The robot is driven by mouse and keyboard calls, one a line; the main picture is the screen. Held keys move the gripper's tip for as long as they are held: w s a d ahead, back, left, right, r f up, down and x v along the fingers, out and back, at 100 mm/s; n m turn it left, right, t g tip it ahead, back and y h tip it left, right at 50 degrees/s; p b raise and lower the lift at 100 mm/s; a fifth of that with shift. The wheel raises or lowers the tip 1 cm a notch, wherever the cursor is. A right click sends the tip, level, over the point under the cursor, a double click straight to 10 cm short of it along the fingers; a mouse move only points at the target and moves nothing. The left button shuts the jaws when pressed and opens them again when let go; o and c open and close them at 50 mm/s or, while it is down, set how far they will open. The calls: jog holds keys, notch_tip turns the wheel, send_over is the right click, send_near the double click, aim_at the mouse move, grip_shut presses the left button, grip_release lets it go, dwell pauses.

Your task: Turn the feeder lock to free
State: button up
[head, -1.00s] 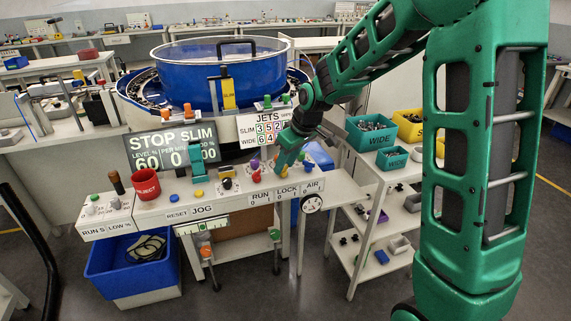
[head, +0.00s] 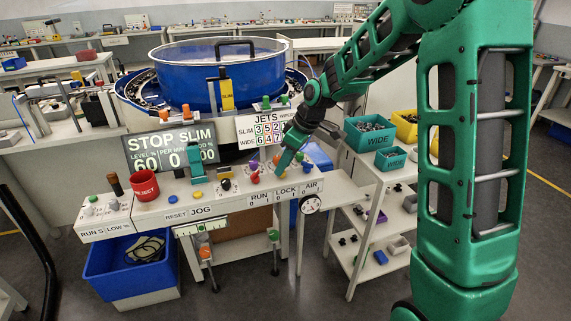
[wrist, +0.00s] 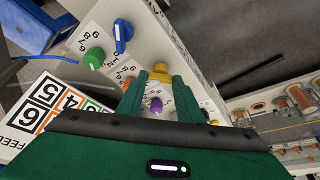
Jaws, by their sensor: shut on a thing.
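My gripper (head: 281,169) is down at the right part of the control panel (head: 215,202), above the label LOCK (head: 286,191). In the wrist view its two green fingers are shut on a yellow knob (wrist: 160,71), which shows between the fingertips. In the head view the fingers mostly hide this knob, so I cannot read which way it points. The lock's scale marks are too small to read.
A purple knob (wrist: 156,105), a green knob (wrist: 93,57) and a blue knob (wrist: 123,32) stand close by. The blue bowl (head: 212,75) stands behind, a red cup (head: 145,185) at left.

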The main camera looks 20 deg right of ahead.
jog(key=o, duration=1.1)
jog(key=shift+d, duration=0.15)
jog(key=shift+r, duration=0.1)
jog(key=v, duration=1)
jog(key=shift+d+r, duration=0.1)
jog(key=shift+r, duration=0.1)
jog(key=s+d+f+m+g+h, duration=0.1)
jog(key=s+d+m, duration=0.3)
jog(key=s, duration=0.8)
jog(key=s+d+f+m+g+h, duration=0.1)
jog(key=s+d+m, duration=0.4)
jog(key=s, duration=0.7)
jog(key=s+d+f+m+g+h, duration=0.1)
jog(key=s+d+m, duration=0.4)
jog(key=s, duration=0.7)
jog(key=shift+s+f+m, duration=0.4)
jog(key=shift+f+m, duration=0.3)
jog(key=shift+m, duration=0.1)
